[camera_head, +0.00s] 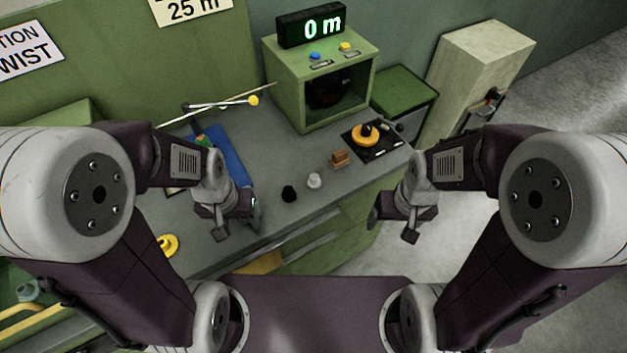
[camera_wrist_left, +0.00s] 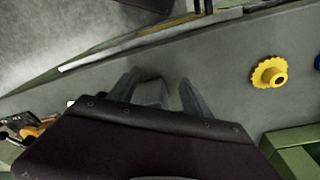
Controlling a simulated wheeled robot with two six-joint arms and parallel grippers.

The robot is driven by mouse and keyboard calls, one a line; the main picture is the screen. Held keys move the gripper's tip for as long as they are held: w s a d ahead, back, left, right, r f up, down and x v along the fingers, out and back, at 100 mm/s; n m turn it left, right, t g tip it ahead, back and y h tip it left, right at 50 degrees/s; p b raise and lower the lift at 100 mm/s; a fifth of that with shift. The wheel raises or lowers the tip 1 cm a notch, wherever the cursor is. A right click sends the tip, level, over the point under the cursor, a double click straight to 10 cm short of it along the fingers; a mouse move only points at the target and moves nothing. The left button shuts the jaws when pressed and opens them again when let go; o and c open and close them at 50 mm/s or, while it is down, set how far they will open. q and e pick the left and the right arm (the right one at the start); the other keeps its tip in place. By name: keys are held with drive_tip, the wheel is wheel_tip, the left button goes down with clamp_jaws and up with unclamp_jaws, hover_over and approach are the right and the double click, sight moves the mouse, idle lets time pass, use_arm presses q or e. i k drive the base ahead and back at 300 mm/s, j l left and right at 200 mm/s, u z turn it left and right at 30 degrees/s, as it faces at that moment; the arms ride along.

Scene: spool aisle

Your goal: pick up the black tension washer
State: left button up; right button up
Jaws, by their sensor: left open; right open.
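A small black piece (camera_head: 289,193), which looks like the black tension washer, sits on the grey bench top (camera_head: 275,222) near its front edge. A pale grey piece (camera_head: 314,180) stands to its right. My left gripper (camera_head: 238,217) is to the left of the black piece, apart from it, open and empty. In the left wrist view my left gripper (camera_wrist_left: 158,92) shows spread fingers over the bench; I cannot make out the black piece there. My right gripper (camera_head: 392,224) is open and empty, off to the right, past the bench's front edge.
A brown block (camera_head: 340,159) and a yellow-and-black dial (camera_head: 366,135) lie farther right. A green box with a display (camera_head: 312,26) stands behind. A blue mat (camera_head: 232,165) lies behind my left gripper. A yellow toothed knob (camera_head: 167,245) is at left, also in the left wrist view (camera_wrist_left: 268,72).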

sight(289, 195)
drive_tip(key=k+l+u, duration=0.15)
drive_tip(key=l, duration=0.25)
drive_tip(key=k+l+u, duration=0.2)
drive_tip(key=l, duration=0.2)
drive_tip(key=k+l+u, duration=0.15)
drive_tip(key=k+l, duration=0.15)
